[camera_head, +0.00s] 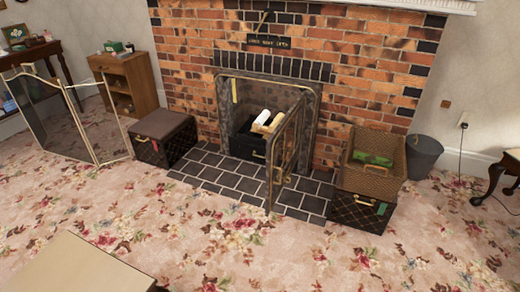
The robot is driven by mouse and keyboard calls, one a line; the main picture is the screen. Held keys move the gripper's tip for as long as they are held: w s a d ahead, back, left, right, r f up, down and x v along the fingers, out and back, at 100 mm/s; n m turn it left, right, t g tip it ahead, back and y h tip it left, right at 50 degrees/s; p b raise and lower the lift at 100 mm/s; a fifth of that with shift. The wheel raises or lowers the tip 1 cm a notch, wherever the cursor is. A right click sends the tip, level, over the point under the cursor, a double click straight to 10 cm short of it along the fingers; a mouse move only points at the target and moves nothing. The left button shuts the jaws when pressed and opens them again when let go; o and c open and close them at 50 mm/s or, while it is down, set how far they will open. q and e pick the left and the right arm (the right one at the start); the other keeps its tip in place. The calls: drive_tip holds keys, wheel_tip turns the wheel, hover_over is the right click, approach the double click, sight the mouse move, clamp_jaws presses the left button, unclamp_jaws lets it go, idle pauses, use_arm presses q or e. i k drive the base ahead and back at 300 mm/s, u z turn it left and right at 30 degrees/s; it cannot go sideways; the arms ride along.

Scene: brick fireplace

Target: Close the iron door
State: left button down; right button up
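The iron door (286,152) is hinged on the right side of the fireplace opening. It stands open, swung out over the dark tiled hearth (225,178), and is seen nearly edge-on. A small brass-coloured handle (278,174) shows near its outer edge. The metal fireplace frame (223,95) surrounds the opening. Inside, pale logs (262,121) lie on a black grate or box (246,143), partly hidden by the door. Neither of my grippers shows in the head view.
A dark box (163,136) and a folding glass screen (62,118) stand left. Floral carpet (215,240) lies open in front; a pale surface (75,270) is at bottom left.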

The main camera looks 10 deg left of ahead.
sight(290, 144)
drive_tip(key=u, duration=0.05)
drive_tip(key=k, duration=0.65)
drive_tip(key=z, duration=0.65)
drive_tip(key=i, duration=1.1)
drive_tip(key=z, duration=0.35)
